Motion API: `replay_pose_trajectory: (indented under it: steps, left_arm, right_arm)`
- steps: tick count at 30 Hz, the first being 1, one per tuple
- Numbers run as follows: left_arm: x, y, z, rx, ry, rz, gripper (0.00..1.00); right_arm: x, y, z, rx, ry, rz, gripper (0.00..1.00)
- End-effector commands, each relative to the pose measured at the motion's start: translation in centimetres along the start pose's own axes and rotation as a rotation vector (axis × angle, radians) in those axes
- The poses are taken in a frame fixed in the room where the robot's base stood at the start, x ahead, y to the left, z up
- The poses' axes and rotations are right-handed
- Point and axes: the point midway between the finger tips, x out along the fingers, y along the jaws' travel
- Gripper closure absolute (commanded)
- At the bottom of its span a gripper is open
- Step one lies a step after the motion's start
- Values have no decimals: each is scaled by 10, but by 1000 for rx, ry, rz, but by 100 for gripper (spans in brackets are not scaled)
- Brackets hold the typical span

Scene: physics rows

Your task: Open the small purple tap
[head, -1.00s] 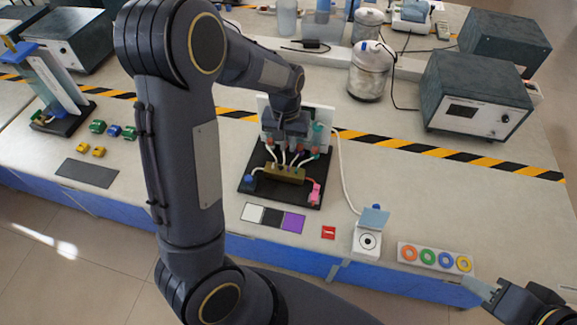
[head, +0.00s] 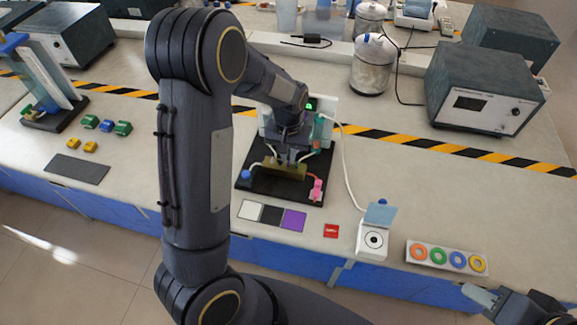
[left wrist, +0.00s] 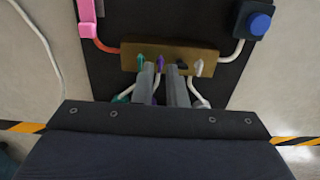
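The small purple tap (left wrist: 160,62) sits on a brass block (left wrist: 125,55), between a green tap (left wrist: 140,61) and a black tap (left wrist: 182,66); a white tap (left wrist: 199,68) is at the end. My left gripper (left wrist: 161,68) is open, with one fingertip on each side of the purple tap. I cannot tell whether the fingers touch it. In the head view the left gripper (head: 291,157) is down at the brass block (head: 286,173) and hides the taps. My right gripper (head: 482,297) is at the lower right, away from the block; its opening is unclear.
The block is on a black board with a pink part (head: 317,190) and a blue knob (head: 246,174). White, black and purple cards (head: 293,220) lie in front. A white box with a lid (head: 373,240) and a tray of coloured rings (head: 446,256) are to the right.

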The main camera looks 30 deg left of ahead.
Motion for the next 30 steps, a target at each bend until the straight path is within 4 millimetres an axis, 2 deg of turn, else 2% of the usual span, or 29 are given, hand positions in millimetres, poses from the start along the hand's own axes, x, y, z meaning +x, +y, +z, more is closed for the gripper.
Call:
replay_pose_trajectory:
  steps: [20, 30]
  left_arm:
    - [7, 0, 0, 0, 0, 0, 88]
    - [1, 0, 0, 0, 0, 0, 88]
  right_arm:
    - [4, 2, 2, 0, 0, 0, 64]
    - [0, 0, 0, 0, 0, 0, 64]
